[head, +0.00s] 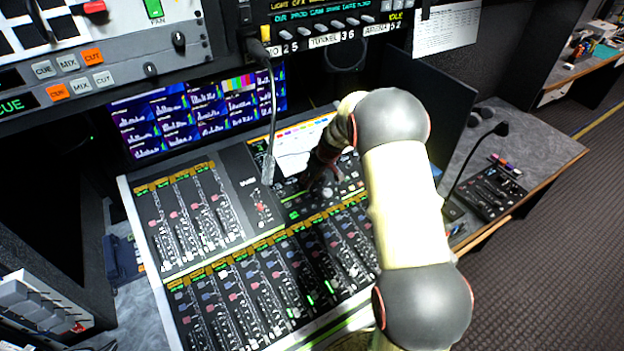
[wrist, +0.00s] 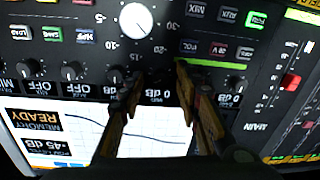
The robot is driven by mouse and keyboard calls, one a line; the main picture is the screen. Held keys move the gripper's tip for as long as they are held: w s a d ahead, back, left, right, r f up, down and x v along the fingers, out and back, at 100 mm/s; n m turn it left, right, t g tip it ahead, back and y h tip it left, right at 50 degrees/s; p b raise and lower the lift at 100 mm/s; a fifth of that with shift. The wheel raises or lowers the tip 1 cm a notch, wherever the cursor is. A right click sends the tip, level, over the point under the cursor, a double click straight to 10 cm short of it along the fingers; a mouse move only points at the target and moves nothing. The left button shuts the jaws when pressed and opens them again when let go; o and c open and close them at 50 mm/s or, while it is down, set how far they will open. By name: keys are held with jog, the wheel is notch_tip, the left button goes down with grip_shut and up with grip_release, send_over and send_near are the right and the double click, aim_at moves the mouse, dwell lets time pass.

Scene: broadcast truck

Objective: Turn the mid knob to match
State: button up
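In the wrist view my gripper (wrist: 159,76) points at the console panel with its two fingers apart. The fingers straddle a dark spot in the knob row, above a label that seems to read MID. The mid knob itself is dark and mostly hidden there, and I cannot make out its pointer or any contact. A small dark knob (wrist: 118,73) sits just left of the fingers and another (wrist: 236,84) to their right. In the head view my gripper (head: 318,186) is low over the console's upper middle, partly hidden by my arm.
A large white dial (wrist: 137,20) with a number scale lies above the fingers. A bright screen with a curve (wrist: 160,142) lies below them. In the head view a gooseneck microphone (head: 269,130) rises left of my gripper, and faders (head: 270,290) fill the console (head: 150,270).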

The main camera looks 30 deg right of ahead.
jog(key=shift+c, duration=1)
grip_shut()
jog(key=shift+m, duration=0.4)
jog(key=m, duration=0.5)
jog(key=shift+s+m+b, duration=0.1)
jog(key=shift+m+b, duration=0.2)
jog(key=shift+b, duration=0.05)
jog(key=m+p, duration=0.1)
jog(key=m, duration=0.4)
jog(key=shift+t, duration=0.4)
jog(key=shift+m, duration=0.4)
jog(key=shift+o, duration=1)
grip_release()
